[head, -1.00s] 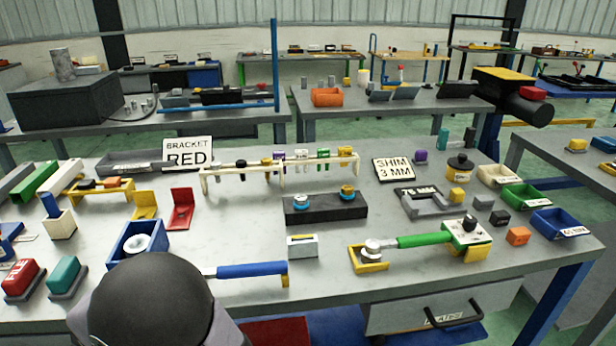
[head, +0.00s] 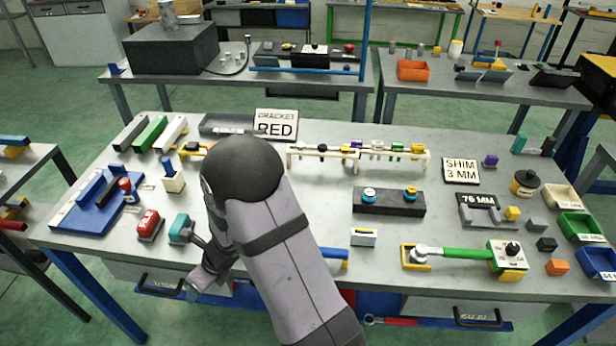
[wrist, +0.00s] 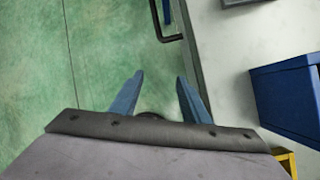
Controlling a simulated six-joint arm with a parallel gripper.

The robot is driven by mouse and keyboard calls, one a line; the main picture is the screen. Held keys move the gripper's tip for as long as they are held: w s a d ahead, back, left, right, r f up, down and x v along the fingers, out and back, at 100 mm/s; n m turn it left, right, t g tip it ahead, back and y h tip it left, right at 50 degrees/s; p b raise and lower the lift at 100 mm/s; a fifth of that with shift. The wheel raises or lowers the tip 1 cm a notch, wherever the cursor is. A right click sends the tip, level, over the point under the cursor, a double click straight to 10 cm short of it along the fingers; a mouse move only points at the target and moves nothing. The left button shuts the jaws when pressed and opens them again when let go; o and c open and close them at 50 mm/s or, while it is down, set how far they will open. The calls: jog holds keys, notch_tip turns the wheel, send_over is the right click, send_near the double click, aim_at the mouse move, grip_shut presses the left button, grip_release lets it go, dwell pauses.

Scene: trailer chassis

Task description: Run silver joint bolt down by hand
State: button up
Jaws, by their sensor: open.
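No silver joint bolt can be told apart for certain. Several bolts with differently coloured heads hang in a cream rack (head: 352,157) at the back middle of the bench, partly behind my arm. A blue fixture (head: 72,214) with a blue bar and a dark bar lies at the bench's left end. My gripper (head: 195,290) is low at the bench's front edge, right of that fixture, small and partly hidden by my arm. In the wrist view my gripper (wrist: 157,95) has its two blue fingers apart with nothing between them, above the green floor beside the bench edge.
A red block (head: 149,225) and a teal block (head: 181,229) stand near my gripper. A black block (head: 388,202) with blue and yellow fittings sits mid-bench. A green-handled tool (head: 465,254) lies front right. A blue bin (wrist: 285,95) shows in the wrist view.

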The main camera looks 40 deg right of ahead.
jog(key=w+d+r+t+y+b, duration=0.1)
jog(key=w+d+r+t, duration=0.1)
jog(key=w+d+r, duration=0.4)
jog(key=w+d+r+t+y+b, duration=0.1)
jog(key=w+d+r+t, duration=0.2)
jog(key=r, duration=0.4)
jog(key=d, duration=0.2)
jog(key=d+m+b, duration=0.1)
jog(key=d, duration=0.1)
jog(key=w+d+m+h, duration=0.1)
jog(key=d, duration=0.1)
jog(key=shift+d+r+t, duration=0.15)
jog(key=shift+d+t, duration=0.15)
jog(key=shift+d, duration=0.1)
jog(key=s+d+f+m+t+h+b, duration=0.1)
jog(key=s+d+b, duration=0.2)
jog(key=d, duration=0.7)
jog(key=m+t+h+b, duration=0.3)
jog(key=m+h+b, duration=0.2)
jog(key=h+b, duration=0.3)
send_near(372, 195)
jog(key=shift+g+y, duration=0.3)
jog(key=shift+r+p+x, duration=0.2)
jog(key=shift+p+x, duration=0.35)
jog(key=shift+x, duration=1.5)
jog(key=shift+r+p+x, duration=0.2)
jog(key=shift+p+x, duration=0.3)
jog(key=shift+x, duration=1.5)
jog(key=shift+w+d, duration=0.1)
jog(key=shift+d, duration=0.1)
